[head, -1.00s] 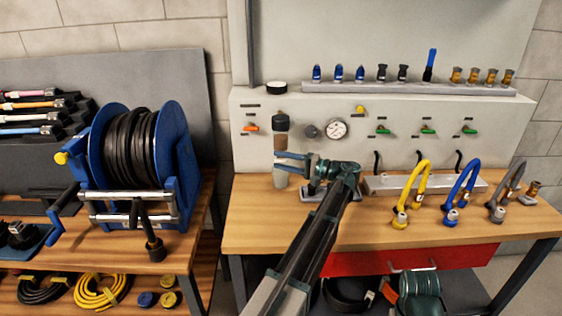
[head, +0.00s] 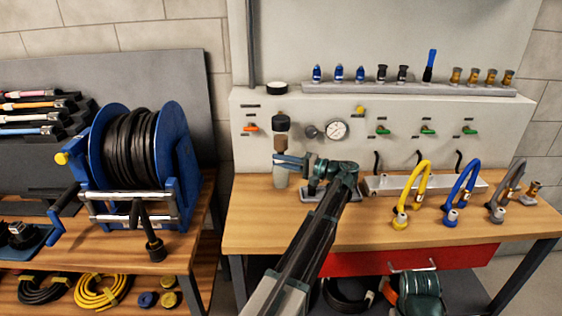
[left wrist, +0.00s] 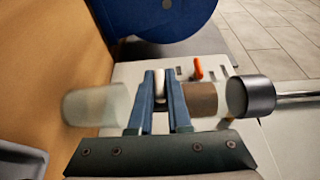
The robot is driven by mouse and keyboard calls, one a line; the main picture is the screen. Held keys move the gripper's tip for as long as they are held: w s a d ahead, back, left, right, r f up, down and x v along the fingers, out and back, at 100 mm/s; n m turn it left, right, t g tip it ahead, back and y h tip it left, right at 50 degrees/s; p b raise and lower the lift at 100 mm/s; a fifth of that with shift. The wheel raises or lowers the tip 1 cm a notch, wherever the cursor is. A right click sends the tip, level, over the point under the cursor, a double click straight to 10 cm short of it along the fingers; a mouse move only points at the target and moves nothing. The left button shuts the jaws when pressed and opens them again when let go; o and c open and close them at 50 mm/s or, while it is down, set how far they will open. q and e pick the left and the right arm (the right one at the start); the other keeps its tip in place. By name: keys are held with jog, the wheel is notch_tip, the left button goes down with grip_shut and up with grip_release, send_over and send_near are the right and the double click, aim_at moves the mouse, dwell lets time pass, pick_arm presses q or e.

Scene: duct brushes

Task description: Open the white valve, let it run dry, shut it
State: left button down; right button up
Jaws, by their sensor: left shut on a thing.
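The white valve (left wrist: 159,92) is a small pale piece between the two blue fingers of my left gripper (left wrist: 161,80) in the left wrist view. The fingers are shut on it, and its lower part is partly hidden. It sits between a cloudy clear bowl (left wrist: 95,105) and a brown body (left wrist: 202,99) with a dark cap (left wrist: 251,96). In the head view my left gripper (head: 281,161) reaches across this unit from the right, just under the brown body (head: 280,143) and above the bowl (head: 280,180). The valve is hidden there. My right gripper is not in view.
A pressure gauge (head: 335,130) and an orange-handled valve (head: 251,128) are on the panel nearby. A blue hose reel (head: 172,150) stands on the left bench. Yellow, blue and grey hose loops stand at the bench's right. The bench front left (head: 255,225) is clear.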

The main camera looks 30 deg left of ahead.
pick_arm(q)
jog(key=h+p, duration=0.1)
jog(key=p, duration=0.2)
jog(key=n+h+p, duration=0.1)
jog(key=p, duration=0.1)
jog(key=r+t+h+p, duration=0.1)
jog(key=h+p, duration=0.1)
jog(key=p, duration=0.1)
jog(key=shift+s+n+p, duration=0.1)
jog(key=shift+n+p, duration=0.2)
jog(key=shift+p, duration=0.05)
jog(key=t+h+p, duration=0.1)
jog(key=h+p, duration=0.1)
jog(key=p, duration=0.1)
jog(key=n+t+h+p, duration=0.1)
jog(key=h+p, duration=0.1)
jog(key=p, duration=0.1)
jog(key=h+p, duration=0.2)
jog(key=p, duration=0.1)
jog(key=shift+f+n+t, duration=0.25)
jog(key=shift+n+t, duration=0.15)
jog(key=shift+f+t+h+p, duration=0.15)
jog(key=shift+t+h+p, duration=0.45)
jog(key=shift+h, duration=0.6)
jog(key=shift+f+n+t+h+p, duration=0.15)
jog(key=shift+n+t+h+p, duration=0.4)
jog(key=shift+h, duration=0.65)
